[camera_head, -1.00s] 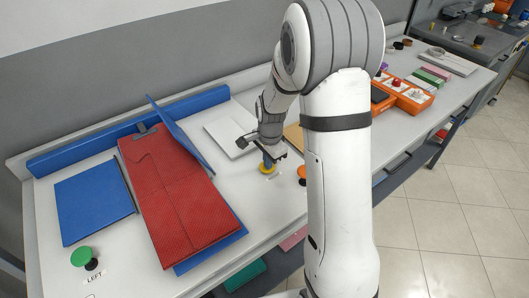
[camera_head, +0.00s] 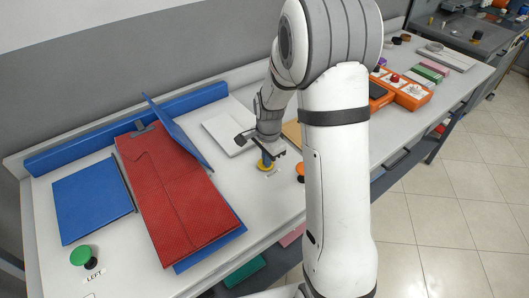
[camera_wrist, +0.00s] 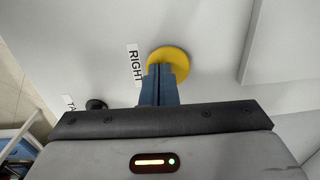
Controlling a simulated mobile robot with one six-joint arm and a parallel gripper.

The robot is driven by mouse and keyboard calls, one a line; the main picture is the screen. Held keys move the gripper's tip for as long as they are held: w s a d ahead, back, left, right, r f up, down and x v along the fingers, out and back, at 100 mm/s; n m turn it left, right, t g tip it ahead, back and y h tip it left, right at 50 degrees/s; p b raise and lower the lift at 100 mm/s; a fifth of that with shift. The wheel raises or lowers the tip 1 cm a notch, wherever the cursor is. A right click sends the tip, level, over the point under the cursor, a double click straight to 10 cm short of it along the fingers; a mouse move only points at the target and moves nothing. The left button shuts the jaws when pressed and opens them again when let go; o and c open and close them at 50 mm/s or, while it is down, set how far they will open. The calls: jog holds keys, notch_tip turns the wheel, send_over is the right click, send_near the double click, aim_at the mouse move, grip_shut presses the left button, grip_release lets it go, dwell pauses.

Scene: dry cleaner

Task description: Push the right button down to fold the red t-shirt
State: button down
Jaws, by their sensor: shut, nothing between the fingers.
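The red t-shirt (camera_head: 175,195) lies folded long and narrow on the blue folding board (camera_head: 207,254). The board's left panel (camera_head: 92,200) lies flat, and its right panel (camera_head: 178,133) stands tilted up beside the shirt. The right button is yellow (camera_head: 259,167); in the wrist view it is a yellow disc (camera_wrist: 178,52) beside a "RIGHT" label (camera_wrist: 135,66). My gripper (camera_head: 267,161) is shut and empty, pointing down with its blue fingertips (camera_wrist: 165,72) over the yellow button. They overlap its near edge; I cannot tell whether they press it.
A green button (camera_head: 81,256) labelled "LEFT" stands at the table's front left. An orange button (camera_head: 300,170) is partly hidden behind my arm. A white flat item (camera_head: 222,131) lies behind the gripper. An orange device (camera_head: 408,95) stands farther right.

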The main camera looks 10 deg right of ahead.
notch_tip(320, 180, up, 14)
jog(key=shift+s, duration=0.25)
jog(key=shift+f, duration=0.1)
dwell(0.5)
